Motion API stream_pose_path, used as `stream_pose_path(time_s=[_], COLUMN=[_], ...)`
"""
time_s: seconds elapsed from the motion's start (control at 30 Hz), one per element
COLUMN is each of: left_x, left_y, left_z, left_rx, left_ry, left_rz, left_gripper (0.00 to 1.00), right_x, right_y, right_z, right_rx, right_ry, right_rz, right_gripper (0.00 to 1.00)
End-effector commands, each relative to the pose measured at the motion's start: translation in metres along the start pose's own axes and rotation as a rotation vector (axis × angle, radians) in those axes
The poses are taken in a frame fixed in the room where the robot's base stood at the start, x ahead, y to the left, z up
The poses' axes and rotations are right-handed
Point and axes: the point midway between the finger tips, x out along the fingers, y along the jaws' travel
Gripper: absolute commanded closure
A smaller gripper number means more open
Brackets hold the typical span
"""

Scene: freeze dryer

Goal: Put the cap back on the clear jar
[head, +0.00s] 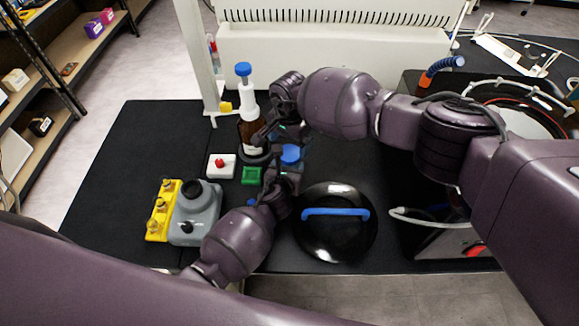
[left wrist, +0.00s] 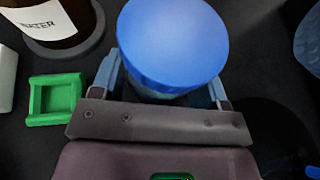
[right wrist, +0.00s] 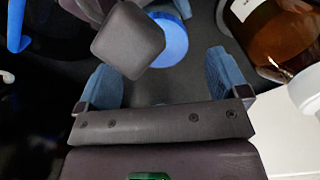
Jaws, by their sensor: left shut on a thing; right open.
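The blue cap (left wrist: 172,42) sits over the clear jar (left wrist: 165,94), whose body is almost wholly hidden beneath it. The cap also shows in the head view (head: 290,153) and, partly covered by a dark block, in the right wrist view (right wrist: 172,40). Whether the cap is fully seated cannot be told. My left gripper (head: 288,167) is shut around the jar just below the cap, one finger on each side. My right gripper (right wrist: 164,80) is open and empty, close to the cap and apart from it.
A brown WATER bottle (head: 250,134) with a white, blue-topped dispenser stands behind. A green square holder (head: 251,175), a red-button box (head: 221,166) and a grey device (head: 195,212) lie to the left. A black round lid with blue handle (head: 336,235) lies to the right.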

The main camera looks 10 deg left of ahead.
Motion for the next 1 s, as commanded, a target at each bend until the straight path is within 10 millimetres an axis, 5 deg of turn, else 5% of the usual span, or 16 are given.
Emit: stream_pose_path(time_s=[0.47, 1.0], left_x=[0.0, 0.0], left_y=[0.0, 0.0], left_z=[0.0, 0.0], left_rx=[0.0, 0.0], left_ry=[0.0, 0.0], left_rz=[0.0, 0.0], left_gripper=[0.98, 0.98], right_x=[-0.006, -0.037], right_y=[0.0, 0.0], right_z=[0.0, 0.0], right_rx=[-0.021, -0.54], right_ry=[0.0, -0.001], right_rz=[0.001, 0.0], right_gripper=[0.11, 0.11])
